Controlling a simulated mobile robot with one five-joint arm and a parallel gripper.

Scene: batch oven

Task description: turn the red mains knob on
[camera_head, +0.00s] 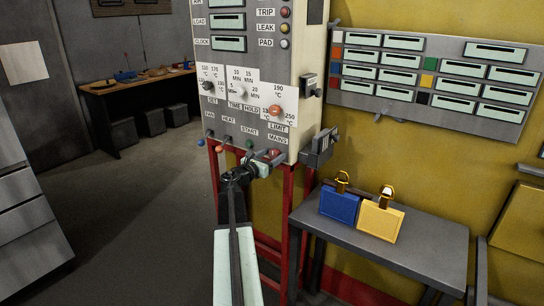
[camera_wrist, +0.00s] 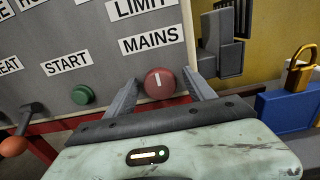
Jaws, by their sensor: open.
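The red mains knob (camera_wrist: 160,82) sits on the grey control panel below the MAINS label (camera_wrist: 150,39) in the wrist view. A white line on its face points about straight up. My gripper (camera_wrist: 162,84) is open, with one finger on each side of the knob; I cannot tell if either touches it. In the head view my gripper (camera_head: 266,163) is at the panel's lower right corner, and the red knob (camera_head: 271,154) shows partly beside the jaws.
A green START button (camera_wrist: 83,95) and an orange-tipped lever (camera_wrist: 14,146) lie left of the knob. A grey box (camera_head: 318,147) juts from the panel's right side. A blue padlock (camera_head: 339,205) and a yellow padlock (camera_head: 380,219) stand on the grey table (camera_head: 420,252) at right.

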